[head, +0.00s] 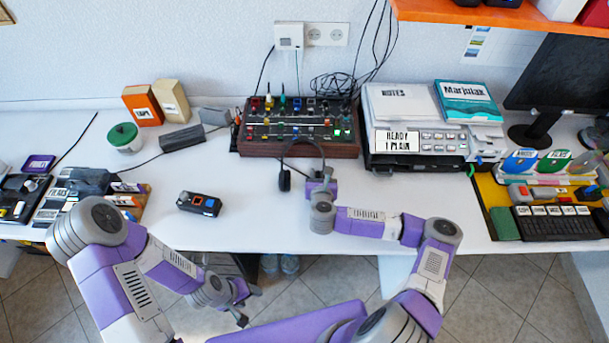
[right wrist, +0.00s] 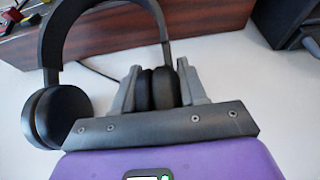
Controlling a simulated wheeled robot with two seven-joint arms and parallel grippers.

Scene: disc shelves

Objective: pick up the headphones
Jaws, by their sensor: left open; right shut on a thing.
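The black headphones (head: 284,181) are at the middle of the white table, in front of the mixer, in the head view. In the right wrist view the headphones (right wrist: 60,114) show a headband arching up and one ear cup free at the left. My right gripper (right wrist: 159,88) is shut on the other ear cup, with a grey finger on each side. In the head view my right gripper (head: 320,184) covers that cup. Whether the headphones touch the table is hard to tell. My left gripper (head: 247,304) is open and empty, low in front of the table edge.
The mixer (head: 300,149) with a wooden front stands close behind the headphones. A printer (head: 420,151) is to the right. A small black device (head: 199,204) lies to the left. The white table (head: 250,225) is clear around the front middle.

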